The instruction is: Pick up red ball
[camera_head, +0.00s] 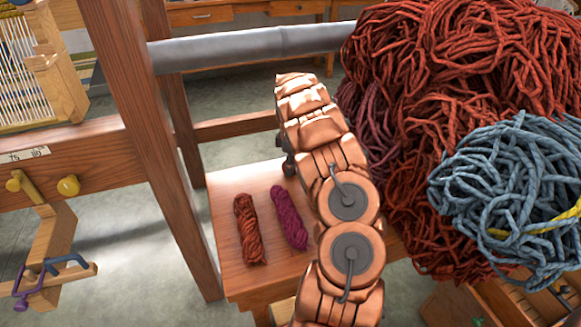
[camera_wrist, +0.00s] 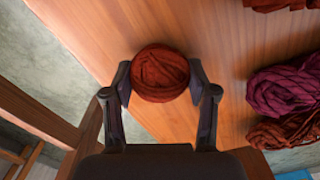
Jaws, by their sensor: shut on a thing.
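The red ball (camera_wrist: 160,73), a dark red ball of wound wool, sits between the two fingers of my gripper (camera_wrist: 160,82) in the wrist view. The fingers press on its left and right sides, so my gripper is shut on it. The wooden table (camera_wrist: 225,45) lies beneath; whether the ball touches it I cannot tell. In the head view my arm hides the ball, and only a dark bit of my gripper (camera_head: 289,166) shows beside the arm.
A rust-red skein (camera_head: 249,229) and a purple skein (camera_head: 289,217) lie on the table, left of my arm. A big heap of red wool (camera_head: 470,60) and blue wool (camera_head: 505,180) crowds the right. A wooden loom post (camera_head: 140,120) stands left.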

